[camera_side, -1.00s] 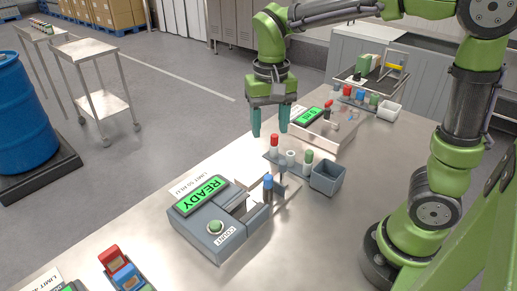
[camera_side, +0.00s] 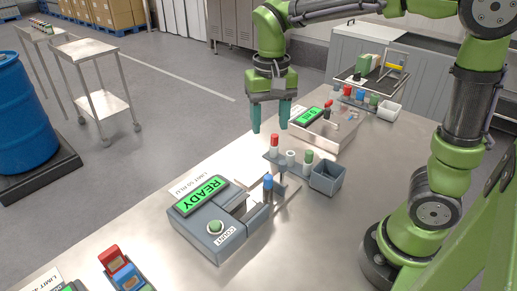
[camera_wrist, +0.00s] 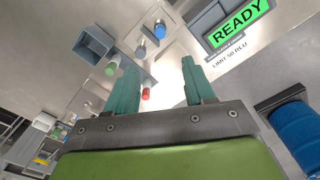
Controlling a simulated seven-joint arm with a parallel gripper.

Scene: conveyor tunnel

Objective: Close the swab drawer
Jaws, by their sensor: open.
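A blue-capped vial (camera_side: 268,186) stands close by the drawer. My gripper (camera_side: 270,123) is open and empty, pointing down above the bench, behind the meter and apart from it. In the wrist view my gripper (camera_wrist: 160,75) shows two teal fingers spread apart, with the READY screen (camera_wrist: 240,25) at upper right.
A small rack holds a red-capped vial (camera_side: 274,143) and a green-capped vial (camera_side: 308,159), close to my fingers. A grey open bin (camera_side: 327,178) stands beside it. Another meter (camera_side: 325,130) stands farther back.

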